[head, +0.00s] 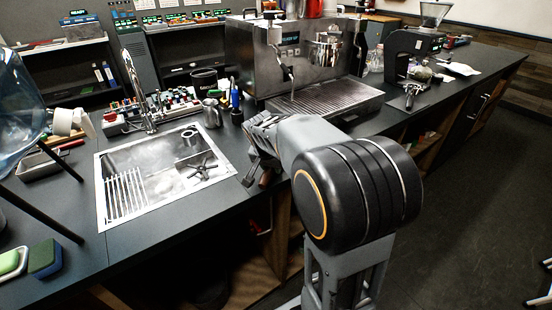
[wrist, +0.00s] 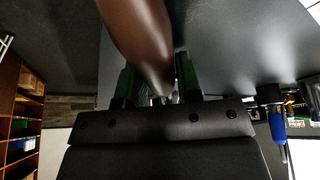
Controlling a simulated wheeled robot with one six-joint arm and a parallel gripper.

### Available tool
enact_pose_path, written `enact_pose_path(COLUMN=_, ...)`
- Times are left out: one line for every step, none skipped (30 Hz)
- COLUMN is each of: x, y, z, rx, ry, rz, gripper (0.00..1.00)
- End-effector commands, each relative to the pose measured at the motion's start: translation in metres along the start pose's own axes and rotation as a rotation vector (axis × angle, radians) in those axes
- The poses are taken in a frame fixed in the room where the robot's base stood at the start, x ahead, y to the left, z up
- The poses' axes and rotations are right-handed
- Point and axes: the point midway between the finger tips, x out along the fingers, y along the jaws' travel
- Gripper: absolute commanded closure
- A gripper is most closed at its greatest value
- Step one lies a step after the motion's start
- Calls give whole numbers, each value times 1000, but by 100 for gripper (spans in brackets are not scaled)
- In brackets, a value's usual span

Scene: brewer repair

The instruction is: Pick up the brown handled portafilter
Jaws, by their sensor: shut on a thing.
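The brown handle of the portafilter (wrist: 142,35) fills the top middle of the wrist view, between the two fingers of my gripper (wrist: 156,82). The gripper is shut on the handle. In the head view, my gripper (head: 253,172) is at the counter's front edge, right of the sink, and a small brown bit of the handle (head: 266,178) shows beside it. The portafilter's metal head is hidden in both views. I cannot tell whether it touches the counter.
A sink (head: 165,170) is set into the counter left of my gripper. The espresso machine (head: 300,60) stands behind it. A steel pitcher (head: 211,113) and a blue-handled tool (head: 235,97) stand near the sink. A grinder (head: 411,50) is further right.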

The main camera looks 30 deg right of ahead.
Motion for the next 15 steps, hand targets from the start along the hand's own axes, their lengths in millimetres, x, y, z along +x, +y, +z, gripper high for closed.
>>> enact_pose_path(x=0, y=0, z=0, rx=0, ry=0, rz=0, gripper=96)
enact_pose_path(x=0, y=0, z=0, rx=0, ry=0, rz=0, gripper=99)
enact_pose_path(x=0, y=0, z=0, rx=0, ry=0, rz=0, gripper=100)
enact_pose_path(x=0, y=0, z=0, rx=0, ry=0, rz=0, gripper=100)
enact_pose_path(x=0, y=0, z=0, rx=0, ry=0, rz=0, gripper=100)
enact_pose_path(x=0, y=0, z=0, rx=0, ry=0, rz=0, gripper=100)
enact_pose_path(x=0, y=0, z=0, rx=0, ry=0, rz=0, gripper=100)
enact_pose_path(x=0, y=0, z=0, rx=0, ry=0, rz=0, gripper=100)
enact_pose_path(x=-1, y=0, z=-1, rx=0, ry=2, rz=-2, gripper=100)
enact_pose_path(x=-1, y=0, z=-1, rx=0, ry=2, rz=-2, gripper=100)
enact_pose_path(x=-1, y=0, z=-1, rx=0, ry=2, rz=-2, gripper=100)
enact_pose_path(x=-1, y=0, z=-1, rx=0, ry=2, rz=-2, gripper=100)
enact_pose_path(x=-1, y=0, z=-1, rx=0, ry=2, rz=-2, gripper=100)
enact_pose_path(x=-1, y=0, z=-1, rx=0, ry=2, rz=-2, gripper=100)
enact_pose_path(x=-1, y=0, z=-1, rx=0, ry=2, rz=-2, gripper=100)
